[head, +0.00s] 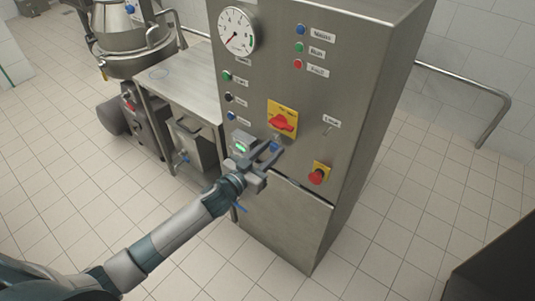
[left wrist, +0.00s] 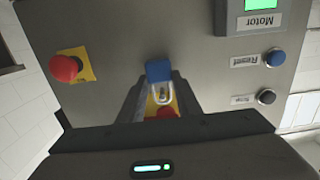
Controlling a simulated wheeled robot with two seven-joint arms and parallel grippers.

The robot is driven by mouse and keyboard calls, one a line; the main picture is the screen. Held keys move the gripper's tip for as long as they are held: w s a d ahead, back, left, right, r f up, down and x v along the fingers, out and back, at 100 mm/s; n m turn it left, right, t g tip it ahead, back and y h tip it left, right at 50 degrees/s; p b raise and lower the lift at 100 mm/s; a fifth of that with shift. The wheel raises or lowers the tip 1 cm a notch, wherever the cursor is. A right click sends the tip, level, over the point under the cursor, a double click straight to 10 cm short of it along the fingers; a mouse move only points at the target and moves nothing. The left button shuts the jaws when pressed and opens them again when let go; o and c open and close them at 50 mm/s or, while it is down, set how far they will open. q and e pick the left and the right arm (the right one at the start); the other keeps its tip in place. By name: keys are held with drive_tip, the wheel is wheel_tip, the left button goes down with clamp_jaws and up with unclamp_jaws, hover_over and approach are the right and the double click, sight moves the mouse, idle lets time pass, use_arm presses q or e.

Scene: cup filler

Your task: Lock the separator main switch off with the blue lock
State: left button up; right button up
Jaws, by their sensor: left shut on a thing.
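The separator main switch is a red rotary handle (head: 282,121) on a yellow plate (head: 278,108) on the front of the steel cabinet. My left gripper (head: 270,152) is just below the switch, in front of the panel. It is shut on the blue lock (head: 274,146). In the left wrist view the blue lock (left wrist: 158,70) shows between the fingers, with its pale shackle (left wrist: 162,96) overlapping the yellow plate and red handle (left wrist: 165,112). I cannot tell whether the shackle touches the switch. The switch's exact position is too small to read. My right gripper is not in view.
A red emergency button (head: 317,176) on a yellow plate sits right of and below the gripper. A toggle (head: 328,130), several coloured buttons and a gauge (head: 237,30) are on the panel. A steel table (head: 190,78) stands left of the cabinet (head: 350,70).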

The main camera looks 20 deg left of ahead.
use_arm(q)
drive_tip(key=shift+w+d+f, duration=0.1)
drive_tip(key=shift+w, duration=0.35)
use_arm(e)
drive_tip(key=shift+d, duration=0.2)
use_arm(q)
drive_tip(key=shift+d, duration=0.1)
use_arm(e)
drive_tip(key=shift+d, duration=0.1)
use_arm(q)
drive_tip(key=o, duration=1.2)
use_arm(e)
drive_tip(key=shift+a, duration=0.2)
use_arm(q)
drive_tip(key=shift+f, duration=0.1)
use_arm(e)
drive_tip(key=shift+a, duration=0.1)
